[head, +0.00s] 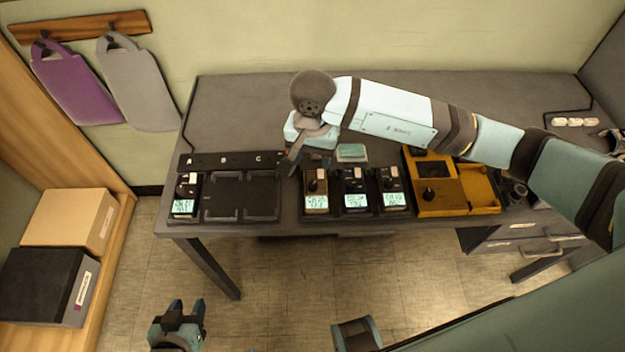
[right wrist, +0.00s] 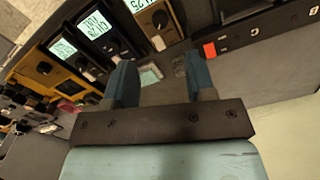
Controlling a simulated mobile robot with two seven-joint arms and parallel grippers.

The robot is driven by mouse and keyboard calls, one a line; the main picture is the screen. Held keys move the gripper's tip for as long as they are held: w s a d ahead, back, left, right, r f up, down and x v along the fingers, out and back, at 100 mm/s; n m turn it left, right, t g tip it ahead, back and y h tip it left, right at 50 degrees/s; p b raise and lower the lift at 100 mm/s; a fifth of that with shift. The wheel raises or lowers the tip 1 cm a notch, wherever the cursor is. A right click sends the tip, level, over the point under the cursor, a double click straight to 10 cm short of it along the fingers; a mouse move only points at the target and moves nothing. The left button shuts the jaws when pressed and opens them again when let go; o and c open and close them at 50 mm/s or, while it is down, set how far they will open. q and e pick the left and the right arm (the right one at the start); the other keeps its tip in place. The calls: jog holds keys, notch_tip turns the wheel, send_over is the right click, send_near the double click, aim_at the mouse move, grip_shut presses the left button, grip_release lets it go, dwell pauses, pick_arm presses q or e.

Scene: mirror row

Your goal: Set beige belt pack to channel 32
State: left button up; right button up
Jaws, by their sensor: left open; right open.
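The beige belt pack (head: 316,187) stands at the left of a row of three packs in a dark holder on the desk. It has a dark knob and a lit display too small to read in the head view. In the right wrist view the beige pack (right wrist: 152,22) is at the top, cut off by the frame; its display seems to end in 25. My right gripper (head: 308,160) is open and empty, above the desk just behind the beige pack and apart from it. My left gripper (head: 186,310) is open and empty, low in front of the desk.
A black pack (head: 355,188) and a grey pack (head: 393,190) stand beside the beige one. A yellow unit (head: 470,195) is to their right. A rack (head: 240,197) marked A, B, C is to the left, with one pack (head: 186,190) in its left bay.

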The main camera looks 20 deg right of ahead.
aim_at(312, 184)
pick_arm(q)
jog(key=shift+r, duration=0.2)
pick_arm(e)
notch_tip(312, 184, down, 10)
jog(key=shift+r, duration=0.15)
jog(key=shift+c, duration=0.4)
grip_shut()
pick_arm(q)
jog(key=shift+f, duration=0.1)
